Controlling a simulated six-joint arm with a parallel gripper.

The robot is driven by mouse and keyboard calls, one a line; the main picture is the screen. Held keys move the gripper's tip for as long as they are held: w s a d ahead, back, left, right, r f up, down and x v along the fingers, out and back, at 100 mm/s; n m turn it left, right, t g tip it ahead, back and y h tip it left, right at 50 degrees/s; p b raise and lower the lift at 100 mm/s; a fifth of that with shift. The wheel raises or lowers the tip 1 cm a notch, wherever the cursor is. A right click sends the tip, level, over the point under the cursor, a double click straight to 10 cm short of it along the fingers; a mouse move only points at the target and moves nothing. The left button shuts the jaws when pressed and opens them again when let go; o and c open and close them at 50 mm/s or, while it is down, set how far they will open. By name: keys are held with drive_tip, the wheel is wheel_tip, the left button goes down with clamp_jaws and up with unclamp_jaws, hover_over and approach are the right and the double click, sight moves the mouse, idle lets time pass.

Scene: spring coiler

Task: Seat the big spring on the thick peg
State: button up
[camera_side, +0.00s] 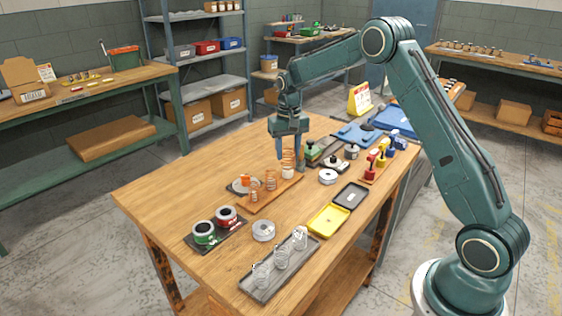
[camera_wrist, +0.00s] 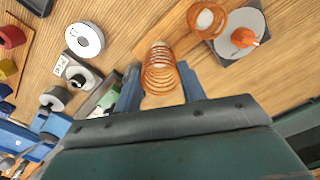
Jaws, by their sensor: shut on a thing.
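The big copper spring (camera_side: 288,158) stands upright between the fingers of my gripper (camera_side: 290,150). In the wrist view the big spring (camera_wrist: 160,72) sits between both fingers (camera_wrist: 160,88), which are shut on it. The pale thick peg (camera_side: 287,173) shows at the spring's lower end, at the right end of a wooden board (camera_side: 265,199). The spring is in line with the peg; I cannot tell how far its coils go around it. Smaller copper springs (camera_side: 270,180) stand on the board's other pegs, one also near the wrist view's top (camera_wrist: 207,20).
Bare tabletop lies at the left (camera_side: 160,195).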

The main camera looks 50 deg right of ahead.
drive_tip(key=shift+f, duration=1.75)
idle(2.0)
drive_tip(key=o, duration=0.8)
drive_tip(key=shift+o, duration=0.6)
drive_tip(key=shift+o, duration=1.2)
drive_tip(key=shift+r, duration=3.1)
